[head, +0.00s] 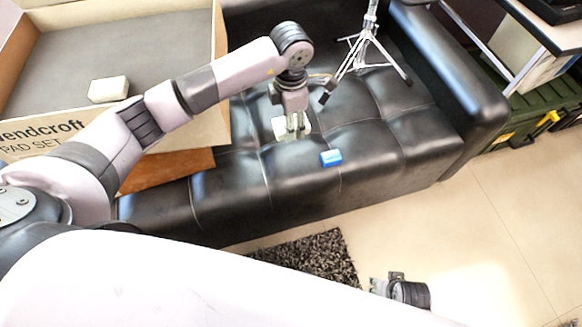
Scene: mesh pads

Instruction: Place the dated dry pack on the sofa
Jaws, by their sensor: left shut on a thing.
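A pale pack (279,129) is between the fingers of my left gripper (294,128), which points down over the black leather sofa (390,145). The fingers are shut on the pack and partly cover it. No date can be read on it at this size. I cannot tell whether the pack touches the seat or is just above it. My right gripper (376,286) is low in the head view, over the floor in front of the sofa and away from the pack. Its fingers are too small and turned to show open or shut.
A small blue block (330,158) lies on the seat right of the pack. A tripod stand (365,50) is behind. A large open cardboard box (200,137) at left holds another white pack (108,89). A dark rug (318,258) lies in front. The right seat is clear.

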